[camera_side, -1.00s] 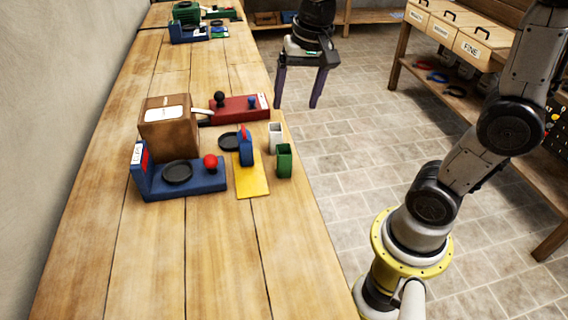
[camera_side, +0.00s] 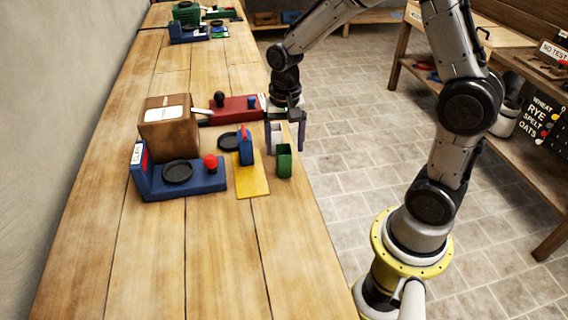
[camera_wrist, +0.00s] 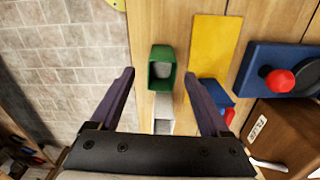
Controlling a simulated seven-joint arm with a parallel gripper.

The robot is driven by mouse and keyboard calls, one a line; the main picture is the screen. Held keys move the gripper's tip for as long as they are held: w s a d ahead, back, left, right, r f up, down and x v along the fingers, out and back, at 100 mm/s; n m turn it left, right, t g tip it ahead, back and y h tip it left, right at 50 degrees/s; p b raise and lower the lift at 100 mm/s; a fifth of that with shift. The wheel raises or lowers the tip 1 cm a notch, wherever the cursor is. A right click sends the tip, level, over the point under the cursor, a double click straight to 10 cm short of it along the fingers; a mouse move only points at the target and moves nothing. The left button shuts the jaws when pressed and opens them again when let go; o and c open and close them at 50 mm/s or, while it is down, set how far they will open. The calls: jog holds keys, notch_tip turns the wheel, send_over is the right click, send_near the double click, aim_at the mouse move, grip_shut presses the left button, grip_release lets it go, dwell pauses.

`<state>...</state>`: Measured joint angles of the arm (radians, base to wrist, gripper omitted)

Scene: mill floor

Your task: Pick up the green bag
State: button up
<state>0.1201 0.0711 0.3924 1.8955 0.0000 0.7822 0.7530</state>
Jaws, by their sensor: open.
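The green bag (camera_side: 284,160) is a small open-topped upright pouch near the right edge of the wooden bench. It also shows in the wrist view (camera_wrist: 163,55), with greyish contents inside. My gripper (camera_side: 286,142) is open, pointing down, just behind the green bag at the bench edge in the side view. In the wrist view, my gripper (camera_wrist: 159,75) has its purple fingers apart, with the green bag between and just beyond the tips. The white bag (camera_wrist: 163,108) lies between the fingers, nearer the palm. The fingers' height above the bench is hard to tell.
The front of the bench (camera_side: 200,265) is clear.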

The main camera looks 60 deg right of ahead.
aim_at(284, 158)
jog(key=shift+w+f, duration=0.1)
jog(key=shift+f, duration=2.55)
grip_shut()
